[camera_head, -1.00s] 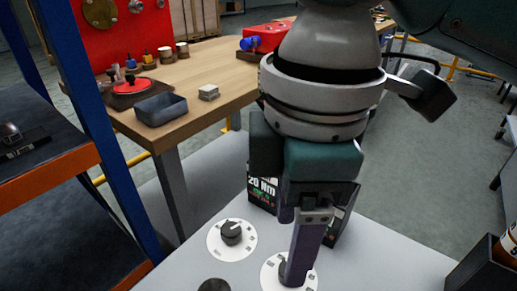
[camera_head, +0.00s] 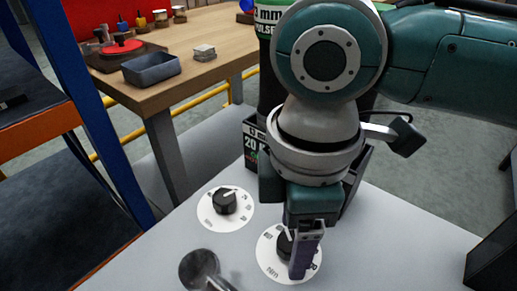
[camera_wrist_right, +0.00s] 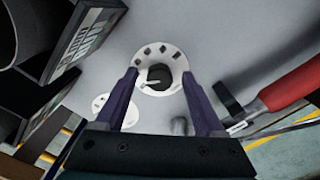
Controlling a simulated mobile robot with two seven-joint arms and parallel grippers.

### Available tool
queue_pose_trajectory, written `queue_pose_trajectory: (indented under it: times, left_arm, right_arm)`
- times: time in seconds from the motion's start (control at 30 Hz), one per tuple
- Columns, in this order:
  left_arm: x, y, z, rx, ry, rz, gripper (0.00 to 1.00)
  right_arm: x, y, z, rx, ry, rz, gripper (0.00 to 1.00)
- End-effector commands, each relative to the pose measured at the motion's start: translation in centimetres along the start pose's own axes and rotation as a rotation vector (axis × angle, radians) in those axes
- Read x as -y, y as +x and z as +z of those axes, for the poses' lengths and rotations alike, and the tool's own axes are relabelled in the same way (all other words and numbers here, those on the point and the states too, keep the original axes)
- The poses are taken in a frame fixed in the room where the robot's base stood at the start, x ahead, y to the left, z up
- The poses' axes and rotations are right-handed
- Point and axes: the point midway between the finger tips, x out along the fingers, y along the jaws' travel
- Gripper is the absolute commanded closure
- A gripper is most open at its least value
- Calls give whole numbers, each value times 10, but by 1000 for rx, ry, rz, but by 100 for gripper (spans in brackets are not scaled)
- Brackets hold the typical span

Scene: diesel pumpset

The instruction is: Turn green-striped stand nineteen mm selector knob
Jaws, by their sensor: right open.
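A black selector knob (camera_head: 284,246) with a white pointer line sits on a round white dial (camera_head: 268,264) on the grey top, partly hidden by my right gripper. My right gripper (camera_head: 303,252) points down over it, with one finger in front of the dial's right side. In the right wrist view the open fingers (camera_wrist_right: 160,98) appear on either side of the knob (camera_wrist_right: 158,76), with no clear contact. A second black knob (camera_head: 225,200) on a white dial stands behind to the left. A black stand with a green band (camera_head: 270,18) is partly hidden behind my arm. Which knob is nineteen mm is unreadable.
A dark box (camera_head: 252,137) marked "20" stands close behind the gripper. A grey rounded metal part (camera_head: 199,268) lies left of the front dial. A dark box (camera_head: 494,250) is at the right edge. A red handle (camera_wrist_right: 291,88) shows in the wrist view.

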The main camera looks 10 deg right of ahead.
Motion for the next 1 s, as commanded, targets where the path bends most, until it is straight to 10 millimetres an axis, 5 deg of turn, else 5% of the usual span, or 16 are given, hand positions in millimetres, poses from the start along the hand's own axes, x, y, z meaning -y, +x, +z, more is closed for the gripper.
queue_pose_trajectory:
  times: [0.17, 0.77, 1.0]
  left_arm:
    - [-1, 0, -1, -2, -5, 4, 50]
    - [-2, 0, -2, -5, -9, 7, 50]
    - [-1, -1, -2, -4, -3, 3, 50]
  right_arm:
    - [0, 0, 0, 0, 0, 0, 30]
    - [0, 0, 0, 0, 0, -1, 98]
    - [0, -1, 0, 0, 2, -1, 100]
